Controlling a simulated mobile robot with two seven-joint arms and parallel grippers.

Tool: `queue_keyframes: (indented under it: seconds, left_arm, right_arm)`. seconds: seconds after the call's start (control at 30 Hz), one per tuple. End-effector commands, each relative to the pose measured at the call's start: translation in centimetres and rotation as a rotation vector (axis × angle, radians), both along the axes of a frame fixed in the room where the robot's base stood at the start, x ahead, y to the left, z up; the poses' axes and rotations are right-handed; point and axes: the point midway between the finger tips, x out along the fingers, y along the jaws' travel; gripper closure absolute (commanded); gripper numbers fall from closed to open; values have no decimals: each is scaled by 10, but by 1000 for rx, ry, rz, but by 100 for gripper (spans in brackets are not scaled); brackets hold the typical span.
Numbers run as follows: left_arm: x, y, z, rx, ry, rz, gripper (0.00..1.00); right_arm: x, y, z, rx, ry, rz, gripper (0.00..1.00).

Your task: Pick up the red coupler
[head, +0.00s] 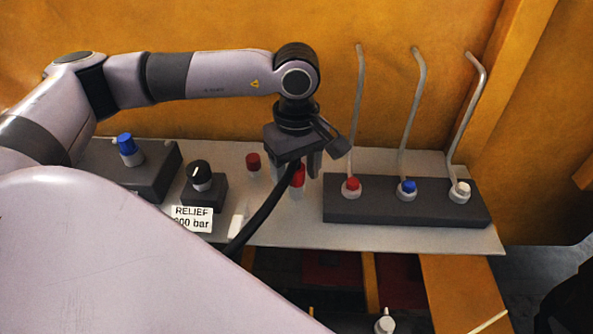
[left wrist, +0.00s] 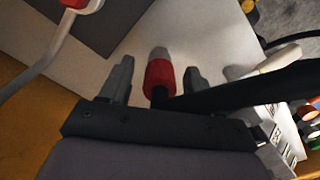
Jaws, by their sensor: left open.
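The red coupler (head: 297,180) stands on the grey plate with a black hose beside it. In the left wrist view the red coupler (left wrist: 159,76) has a grey end and lies between the two fingers, with a gap on each side. My left gripper (head: 302,168) points down over it and is open; its fingers also show in the left wrist view (left wrist: 157,84). The gripper partly hides the coupler's top in the head view. I cannot tell how the hose joins it. My right gripper is not in view.
A dark block (head: 405,205) with red, blue and white fittings and bent grey pipes stands to the right. A red-capped fitting (head: 253,163), a black knob (head: 201,172) and a blue knob (head: 126,145) stand to the left. The black hose (head: 268,212) runs towards the front.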

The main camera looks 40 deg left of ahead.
Motion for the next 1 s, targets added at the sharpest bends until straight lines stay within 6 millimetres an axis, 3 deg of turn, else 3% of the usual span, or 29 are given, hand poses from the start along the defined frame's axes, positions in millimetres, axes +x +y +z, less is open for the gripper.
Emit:
queue_keyframes:
  seconds: [0.13,0.3,0.33,0.77,1.0]
  left_arm:
    - [0,0,0,0,0,0,38]
    - [0,0,0,0,0,0,93]
    - [0,0,0,0,0,0,100]
    - [1,-1,9,-1,-4,0,100]
    - [2,-1,48,-3,-7,-1,100]
  right_arm:
    - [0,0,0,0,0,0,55]
    - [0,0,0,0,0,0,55]
    - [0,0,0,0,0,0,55]
    - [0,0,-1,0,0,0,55]
    - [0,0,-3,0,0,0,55]
